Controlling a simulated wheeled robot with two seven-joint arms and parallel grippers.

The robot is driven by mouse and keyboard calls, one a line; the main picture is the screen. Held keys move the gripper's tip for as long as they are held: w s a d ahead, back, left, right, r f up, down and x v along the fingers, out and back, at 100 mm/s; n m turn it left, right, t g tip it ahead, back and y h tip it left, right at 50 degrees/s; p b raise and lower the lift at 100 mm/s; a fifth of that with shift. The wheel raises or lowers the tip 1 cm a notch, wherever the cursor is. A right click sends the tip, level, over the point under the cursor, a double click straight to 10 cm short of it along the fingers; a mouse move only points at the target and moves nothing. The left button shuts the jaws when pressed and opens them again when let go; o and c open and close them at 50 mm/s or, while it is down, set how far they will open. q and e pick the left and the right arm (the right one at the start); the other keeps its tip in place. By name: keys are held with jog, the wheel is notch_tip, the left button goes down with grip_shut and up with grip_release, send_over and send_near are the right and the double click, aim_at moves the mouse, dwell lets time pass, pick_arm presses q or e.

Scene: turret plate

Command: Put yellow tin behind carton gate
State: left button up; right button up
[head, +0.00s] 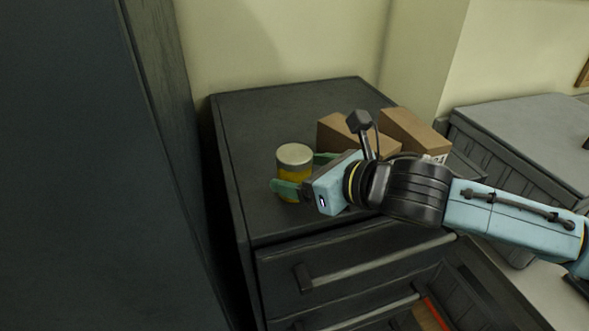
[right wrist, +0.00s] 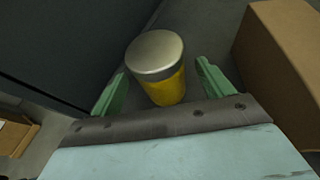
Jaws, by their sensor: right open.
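The yellow tin (head: 294,163) with a silver lid stands upright on the dark cabinet top. My right gripper (head: 297,173) is open around it, one green finger on its near side and the other behind it to the right. In the right wrist view the tin (right wrist: 163,84) stands between the two green fingers (right wrist: 160,85), with gaps visible on both sides. Two brown cartons, a left one (head: 336,131) and a right one (head: 413,132), stand to the right of the tin, partly hidden by my right arm. One carton (right wrist: 285,60) shows at the right in the right wrist view. My left gripper is not in view.
The cabinet top (head: 250,120) is bare to the left of and behind the tin. A wall stands behind it, and a tall dark panel (head: 80,170) rises at the left. A drawer (head: 430,310) below is open. A grey chest (head: 530,135) stands at the right.

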jog(key=shift+x, duration=1.2)
jog(key=shift+w+a+f, duration=0.1)
jog(key=c, duration=1.3)
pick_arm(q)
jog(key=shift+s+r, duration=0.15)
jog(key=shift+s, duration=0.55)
pick_arm(e)
jog(key=shift+c, duration=0.7)
